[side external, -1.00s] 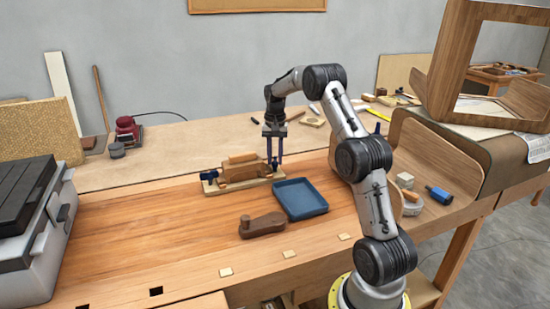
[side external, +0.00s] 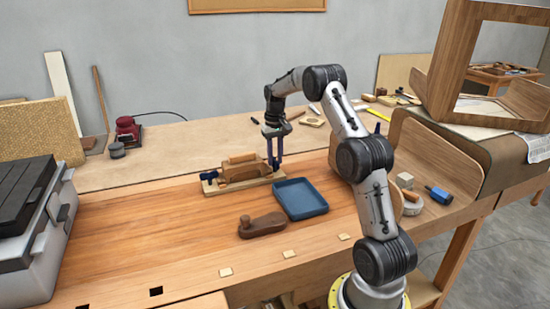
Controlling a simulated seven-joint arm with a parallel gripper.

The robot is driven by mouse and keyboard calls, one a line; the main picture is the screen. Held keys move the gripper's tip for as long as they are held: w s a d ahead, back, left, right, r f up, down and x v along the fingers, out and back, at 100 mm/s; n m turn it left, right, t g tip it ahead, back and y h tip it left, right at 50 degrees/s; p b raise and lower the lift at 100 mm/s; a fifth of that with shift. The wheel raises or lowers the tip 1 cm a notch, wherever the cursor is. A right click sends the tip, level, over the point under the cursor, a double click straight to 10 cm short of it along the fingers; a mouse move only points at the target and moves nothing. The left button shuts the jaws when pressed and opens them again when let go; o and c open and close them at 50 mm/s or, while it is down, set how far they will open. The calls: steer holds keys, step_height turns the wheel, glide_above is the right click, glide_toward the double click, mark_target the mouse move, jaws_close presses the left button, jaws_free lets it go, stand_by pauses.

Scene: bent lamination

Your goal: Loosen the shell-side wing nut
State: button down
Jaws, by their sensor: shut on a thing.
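A wooden clamping form (side external: 238,174) with bent wood in it sits on a pale base board on the bench. A dark blue part (side external: 208,176), which looks like a wing nut, shows at its left end. My gripper (side external: 274,167) points straight down at the form's right end, its dark blue fingers reaching down to the end face. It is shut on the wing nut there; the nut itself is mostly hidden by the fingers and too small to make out.
A blue tray (side external: 300,199) lies just right of and in front of the form. A brown wooden hand plane (side external: 262,225) is on the bench in front. A blue-handled tool (side external: 438,194) lies at right by a curved wood shell (side external: 430,150).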

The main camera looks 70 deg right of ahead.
mark_target(275, 159)
steer(key=shift+r, duration=0.1)
steer(key=c, duration=0.7)
jaws_free()
steer(key=shift+o, duration=0.2)
step_height(275, 159, up, 14)
